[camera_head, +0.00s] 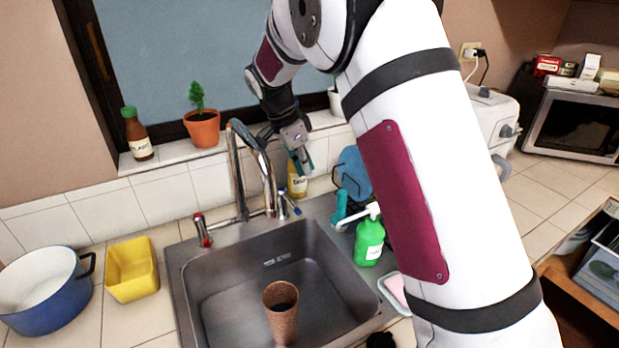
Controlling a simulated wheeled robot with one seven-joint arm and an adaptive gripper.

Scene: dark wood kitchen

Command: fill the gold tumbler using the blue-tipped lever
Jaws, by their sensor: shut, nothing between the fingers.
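The gold-brown tumbler (283,325) stands upright in the sink, towards its front, with its dark opening facing up. The chrome faucet (239,172) rises at the back edge of the sink, its curved spout pointing down over the basin. I see no water stream. The blue-tipped lever (291,204) sits at the right of the faucet base; a red-tipped lever (202,229) is at the left. My gripper (305,172) is shut and empty, pointing down, behind and above the blue-tipped lever. I see no contact between them.
The sink (215,290) is otherwise empty. A green soap bottle (368,243) and a yellow-labelled bottle (297,184) stand right of the faucet. A yellow container (131,270) and blue pot (55,300) stand left. A potted plant (203,128) and sauce bottle (137,135) stand on the sill.

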